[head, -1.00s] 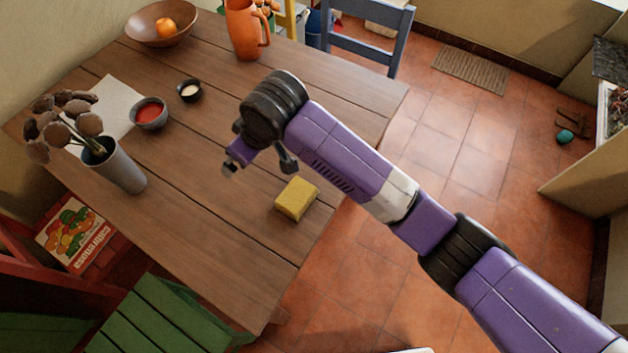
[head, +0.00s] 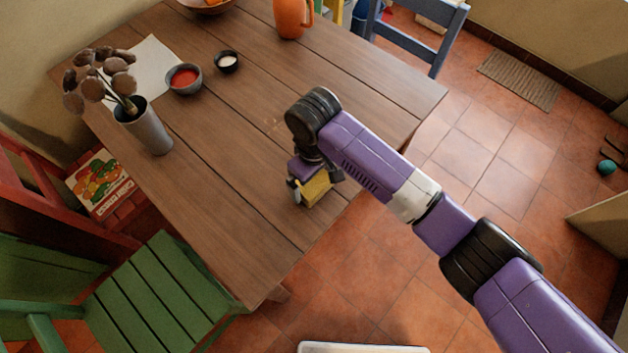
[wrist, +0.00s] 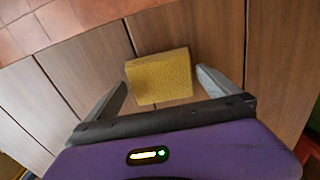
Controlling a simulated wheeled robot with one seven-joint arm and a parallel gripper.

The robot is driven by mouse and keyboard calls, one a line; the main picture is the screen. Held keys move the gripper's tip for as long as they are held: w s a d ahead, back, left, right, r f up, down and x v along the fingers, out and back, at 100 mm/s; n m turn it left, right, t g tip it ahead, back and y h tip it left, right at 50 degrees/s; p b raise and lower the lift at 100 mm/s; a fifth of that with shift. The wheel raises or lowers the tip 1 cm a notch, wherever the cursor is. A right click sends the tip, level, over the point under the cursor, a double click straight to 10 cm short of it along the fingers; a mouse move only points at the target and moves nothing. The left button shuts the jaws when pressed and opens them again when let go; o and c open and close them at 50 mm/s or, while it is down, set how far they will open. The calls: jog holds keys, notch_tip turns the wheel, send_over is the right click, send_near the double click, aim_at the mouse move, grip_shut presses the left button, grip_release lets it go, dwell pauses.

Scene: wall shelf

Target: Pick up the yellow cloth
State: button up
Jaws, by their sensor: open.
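The yellow cloth (head: 316,188) is a thick, folded block lying on the wooden table near its front right edge. In the wrist view the yellow cloth (wrist: 160,78) lies between and slightly beyond the two grey fingers. My gripper (head: 311,197) is over the cloth in the head view and hides part of it. In the wrist view my gripper (wrist: 162,82) is open, with a finger on either side of the cloth. A gap shows at the left finger; the right finger is close to the cloth's side, and I cannot tell whether it touches.
The wooden table (head: 215,160) is clear around the cloth. A grey vase (head: 148,130) with dried stems, a red-filled bowl (head: 185,78), a small dark bowl (head: 227,62) and an orange jug (head: 291,18) stand farther off. A green chair (head: 165,285) is at the front.

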aim_at(314, 181)
jog(key=shift+f, duration=0.7)
jog(key=c, duration=1.1)
jog(key=shift+r, duration=0.15)
notch_tip(314, 181, up, 20)
jog(key=shift+f+p, duration=0.1)
jog(key=shift+p, duration=0.95)
